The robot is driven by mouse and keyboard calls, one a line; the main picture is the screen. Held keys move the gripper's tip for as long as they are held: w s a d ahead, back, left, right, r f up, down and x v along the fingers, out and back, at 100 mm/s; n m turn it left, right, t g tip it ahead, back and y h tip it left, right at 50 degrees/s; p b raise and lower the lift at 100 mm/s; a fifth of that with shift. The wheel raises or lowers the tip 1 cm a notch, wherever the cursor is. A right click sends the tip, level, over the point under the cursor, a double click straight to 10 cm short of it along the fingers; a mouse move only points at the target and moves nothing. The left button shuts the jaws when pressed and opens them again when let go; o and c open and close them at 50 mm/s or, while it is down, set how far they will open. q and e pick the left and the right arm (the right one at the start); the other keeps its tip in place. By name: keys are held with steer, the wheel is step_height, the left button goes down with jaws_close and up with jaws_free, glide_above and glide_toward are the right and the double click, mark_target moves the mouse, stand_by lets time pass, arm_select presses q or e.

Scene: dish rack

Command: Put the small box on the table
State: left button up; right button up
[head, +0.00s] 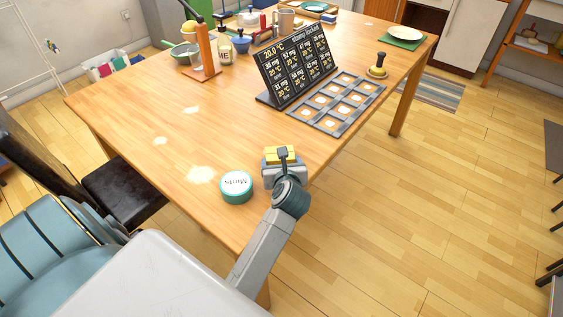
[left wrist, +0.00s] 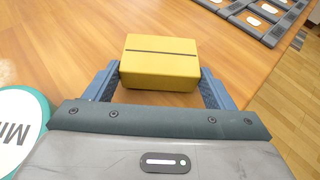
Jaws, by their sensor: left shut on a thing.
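The small box is yellow with a dark line across its top. It shows in the head view (head: 271,154) near the table's right front edge, and in the left wrist view (left wrist: 160,62). My left gripper (head: 284,163) is shut on it, with one blue finger (left wrist: 160,84) pressed to each side. The box is over the wooden table (head: 150,125); I cannot tell whether its underside touches the top. My right gripper is in neither view.
A round teal tin (head: 236,188) stands just left of my gripper. A grey compartment tray (head: 338,104) and a black price board (head: 296,68) stand farther back. An orange stand (head: 205,55) and kitchenware are at the far left. The table's left middle is clear.

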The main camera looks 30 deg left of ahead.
arm_select(q)
steer(key=shift+f, duration=0.25)
stand_by(0.5)
steer(key=o, duration=1.1)
steer(key=shift+c, duration=0.2)
